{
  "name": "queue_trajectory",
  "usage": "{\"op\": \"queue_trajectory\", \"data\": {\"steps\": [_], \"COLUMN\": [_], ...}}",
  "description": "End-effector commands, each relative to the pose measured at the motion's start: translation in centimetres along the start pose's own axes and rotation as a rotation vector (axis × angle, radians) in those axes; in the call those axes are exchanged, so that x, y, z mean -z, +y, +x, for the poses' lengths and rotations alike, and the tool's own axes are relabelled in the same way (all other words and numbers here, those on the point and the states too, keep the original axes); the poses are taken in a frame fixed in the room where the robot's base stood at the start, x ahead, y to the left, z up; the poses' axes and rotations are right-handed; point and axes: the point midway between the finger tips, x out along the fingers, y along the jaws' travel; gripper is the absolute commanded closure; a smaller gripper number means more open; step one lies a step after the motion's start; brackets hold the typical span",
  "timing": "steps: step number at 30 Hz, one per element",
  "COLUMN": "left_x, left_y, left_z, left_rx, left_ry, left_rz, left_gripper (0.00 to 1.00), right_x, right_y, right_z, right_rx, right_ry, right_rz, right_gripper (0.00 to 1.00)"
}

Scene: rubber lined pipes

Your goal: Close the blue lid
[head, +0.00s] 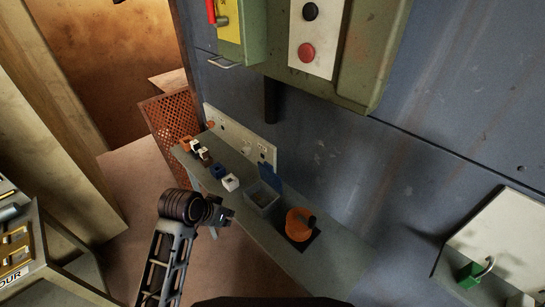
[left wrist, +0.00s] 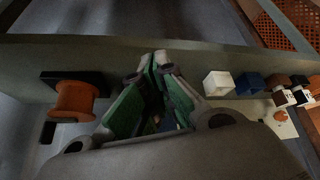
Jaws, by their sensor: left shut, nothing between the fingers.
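The blue lid (head: 270,174) stands open and upright at the back of a small grey box (head: 261,200), which sits on a narrow shelf against the wall. My left gripper (head: 229,216) is shut and empty, at the shelf's front edge, in front of and left of the box. In the left wrist view, the shut fingers (left wrist: 155,62) fill the middle and hide most of what lies behind them. A small bluish patch shows between the fingers, too little to tell what it is. My right gripper is not in view.
On the narrow shelf (head: 325,262), an orange spool (head: 298,224) stands right of the box. A white block (head: 230,182) and a blue block (head: 218,171) stand left of it. A green cabinet with a red button (head: 306,52) hangs above.

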Motion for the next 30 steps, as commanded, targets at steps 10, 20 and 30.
{"op": "queue_trajectory", "data": {"steps": [10,20,30], "left_x": [6.6,12.7,18.7], "left_y": [1.4,3.1,5.2], "left_z": [-0.8,-2.4,-4.9], "left_rx": [-0.059,-0.11,-0.156], "left_ry": [0.074,0.141,0.21], "left_rz": [0.081,0.171,0.272], "left_gripper": [1.0,1.0,1.0], "right_x": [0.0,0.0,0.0], "right_y": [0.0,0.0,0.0], "right_z": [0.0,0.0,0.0], "right_rx": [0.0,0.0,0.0], "right_ry": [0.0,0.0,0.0], "right_rz": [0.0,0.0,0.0], "right_gripper": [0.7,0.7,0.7]}}
